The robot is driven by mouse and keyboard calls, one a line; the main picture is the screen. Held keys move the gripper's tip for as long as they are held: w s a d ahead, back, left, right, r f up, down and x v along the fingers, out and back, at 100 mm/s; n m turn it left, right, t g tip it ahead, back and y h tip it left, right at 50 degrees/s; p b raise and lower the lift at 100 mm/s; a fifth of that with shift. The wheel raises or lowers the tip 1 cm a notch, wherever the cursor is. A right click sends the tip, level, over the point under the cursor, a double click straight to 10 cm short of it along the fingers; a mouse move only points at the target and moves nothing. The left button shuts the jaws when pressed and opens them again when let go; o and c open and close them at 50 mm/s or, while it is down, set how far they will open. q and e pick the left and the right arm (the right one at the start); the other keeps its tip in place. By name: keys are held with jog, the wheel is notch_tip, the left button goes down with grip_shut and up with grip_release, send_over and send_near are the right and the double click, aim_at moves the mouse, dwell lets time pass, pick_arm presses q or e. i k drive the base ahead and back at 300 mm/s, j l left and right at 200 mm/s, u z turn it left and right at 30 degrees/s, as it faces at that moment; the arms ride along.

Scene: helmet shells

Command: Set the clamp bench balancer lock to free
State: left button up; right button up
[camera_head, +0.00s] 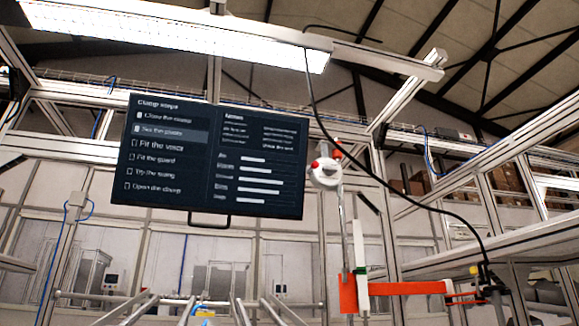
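A round white unit with red knobs (325,172), which looks like the balancer, hangs right of the dark screen. A thin vertical rod or cable runs down from it to a red-orange clamp-like bar (405,288) with an upright white and green piece (361,258). The lock's setting is too small to read. Neither of my grippers shows in the head view.
The dark screen (212,155) lists clamp steps, with the second row highlighted. A black hose (405,198) curves from the overhead light beam (180,35) down to a dark fitting (487,280) at the right. Aluminium frames (482,250) stand around; metal bars cross the bottom.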

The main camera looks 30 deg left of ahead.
aim_at(315, 164)
jog(key=k+j, duration=0.1)
jog(key=j, duration=0.25)
jog(key=k+j, duration=0.15)
jog(key=j, duration=0.25)
jog(key=k+j, duration=0.1)
jog(key=j, duration=0.25)
jog(key=k+j, duration=0.15)
jog(key=j, duration=0.2)
jog(key=k+j, duration=0.1)
jog(key=j, duration=0.3)
